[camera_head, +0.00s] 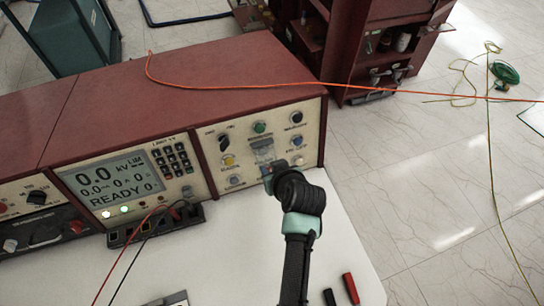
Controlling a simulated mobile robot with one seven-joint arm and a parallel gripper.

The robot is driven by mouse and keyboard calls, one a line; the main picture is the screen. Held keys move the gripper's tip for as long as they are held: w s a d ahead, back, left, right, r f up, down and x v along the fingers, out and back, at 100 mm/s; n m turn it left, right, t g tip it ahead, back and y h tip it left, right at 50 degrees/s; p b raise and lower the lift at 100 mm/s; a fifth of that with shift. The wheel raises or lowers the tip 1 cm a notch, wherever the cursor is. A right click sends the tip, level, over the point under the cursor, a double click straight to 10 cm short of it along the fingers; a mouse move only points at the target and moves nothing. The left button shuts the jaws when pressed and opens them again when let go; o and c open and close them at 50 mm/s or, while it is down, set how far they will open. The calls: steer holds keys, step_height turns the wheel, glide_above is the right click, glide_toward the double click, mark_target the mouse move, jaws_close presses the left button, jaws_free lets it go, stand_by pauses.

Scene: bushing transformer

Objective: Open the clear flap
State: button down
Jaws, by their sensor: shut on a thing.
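The clear flap (264,149) is a small see-through cover on the cream control panel, among the round buttons and knobs on the panel's right part. My gripper (268,178) is at the flap's lower edge, in front of the panel. It is shut on the flap, though my wrist hides most of the jaws and the exact contact. How far the flap is tilted cannot be told from this view.
The red console (220,70) has a screen (110,183), a keypad and several knobs. A white table (230,260) lies in front, with a red plug (351,288) and a black plug (329,297). An orange cable (240,87) crosses the console's top. A red shelf unit (345,60) stands behind.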

mark_target(269, 149)
steer(key=r+g+p, duration=0.1)
steer(key=r+g+h+p, duration=0.1)
steer(key=p, duration=0.1)
steer(key=r+g+p, duration=0.1)
steer(key=g+p, duration=0.1)
steer(key=shift+w+a+r, duration=0.1)
steer(key=shift+w+r, duration=0.05)
steer(key=shift+w, duration=0.2)
steer(key=g, duration=0.1)
steer(key=g+h, duration=0.1)
steer(key=shift+w+a+r+g+b, duration=0.1)
steer(key=shift+w+r+g+b, duration=0.2)
steer(key=shift+w+r+b, duration=0.05)
steer(key=g+b, duration=0.1)
steer(key=b, duration=0.1)
steer(key=w+r+g+h+b, duration=0.1)
steer(key=shift+a+r+g+b, duration=0.15)
steer(key=shift+g+b, duration=0.25)
steer(key=shift+r, duration=0.1)
steer(key=c, duration=0.6)
jaws_free()
steer(key=shift+o, duration=0.2)
steer(key=shift+r, duration=0.15)
